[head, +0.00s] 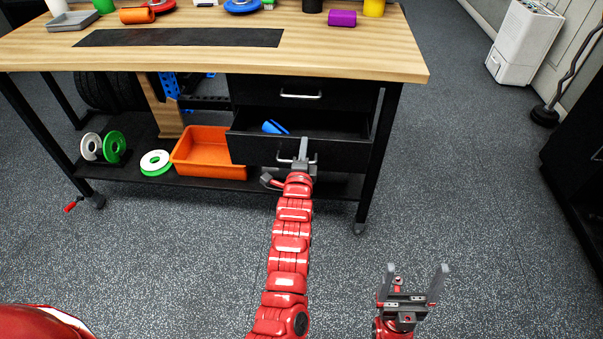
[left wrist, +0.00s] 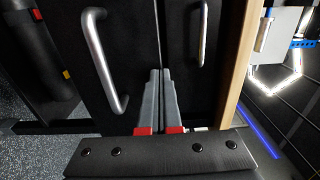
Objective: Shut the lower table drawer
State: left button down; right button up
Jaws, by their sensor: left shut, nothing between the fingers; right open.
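The lower table drawer (head: 255,149) stands partly open below the black upper drawer (head: 350,95), with a blue object (head: 274,127) inside. Its metal handle (head: 284,160) is on its black front, and the handle also shows at the left in the left wrist view (left wrist: 104,65). My left gripper (head: 303,142) is shut and empty at the drawer front, with its fingertips by the front's top edge. In the left wrist view the closed fingers (left wrist: 160,75) overlap the front beside the handle; contact is unclear. My right gripper (head: 413,270) is open and empty, away from the table.
The wooden tabletop (head: 340,60) overhangs the drawers and carries several small items. An orange bin (head: 207,168) and weight plates (head: 155,160) sit on the low shelf left of the drawer. A table leg (head: 378,150) stands at right. The floor (head: 470,170) is clear at right.

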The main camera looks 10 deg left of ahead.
pick_arm(q)
jog(key=w+b, duration=0.9)
jog(key=w, duration=0.3)
jog(key=shift+w+r+b, duration=0.25)
jog(key=shift+r+b, duration=0.05)
